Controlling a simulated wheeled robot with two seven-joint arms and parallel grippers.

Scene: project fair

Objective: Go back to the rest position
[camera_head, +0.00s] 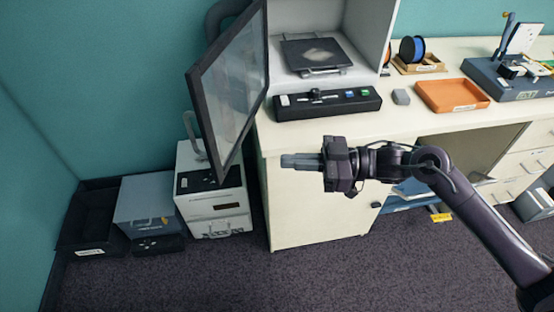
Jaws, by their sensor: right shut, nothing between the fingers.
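My right gripper (301,160) is shut and empty. Its arm comes in from the lower right, and the gripper points left in the air in front of the white cabinet (312,205). It shows a little below the front edge of the bench top, and I see no contact with anything. My left gripper is not in view.
An open framed door (233,85) of the white enclosure (372,30) juts out at left. A black control box (327,104), grey block (401,97) and orange tray (452,95) sit on the bench. White and grey boxes (147,198) stand on the floor. The carpet in front is clear.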

